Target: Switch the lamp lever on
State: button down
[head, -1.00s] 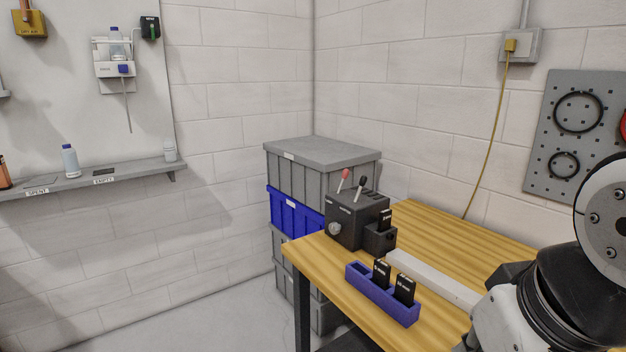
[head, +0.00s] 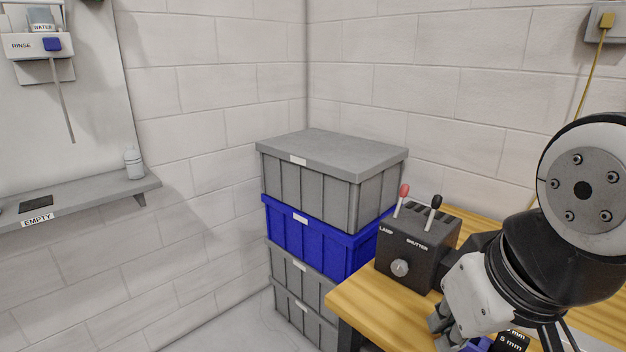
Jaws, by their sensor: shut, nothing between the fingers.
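The dark control box (head: 418,250) stands on the wooden table near its far left corner. Its lamp lever (head: 402,198) has a red knob and stands on the left, above the label LAMP. The shutter lever (head: 434,208) has a black knob and stands to its right. A round knob (head: 400,268) is on the box's front face. My gripper (head: 443,333) is shut and empty, low in the view in front of the box, below the levers and apart from them. My arm hides the right part of the box.
Stacked grey and blue crates (head: 318,235) stand left of and behind the table (head: 362,308). A blue rack (head: 478,345) with black pieces lies partly hidden by my arm. A shelf (head: 85,203) with a bottle (head: 133,164) is on the left wall.

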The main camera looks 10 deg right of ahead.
aim_at(404, 190)
jog(key=i+j, duration=0.35)
jog(key=i+j+z, duration=0.1)
jog(key=i+j, duration=0.25)
jog(key=j, duration=0.2)
jog(key=i+j, duration=0.35)
jog(key=j, duration=0.15)
jog(key=z, duration=0.05)
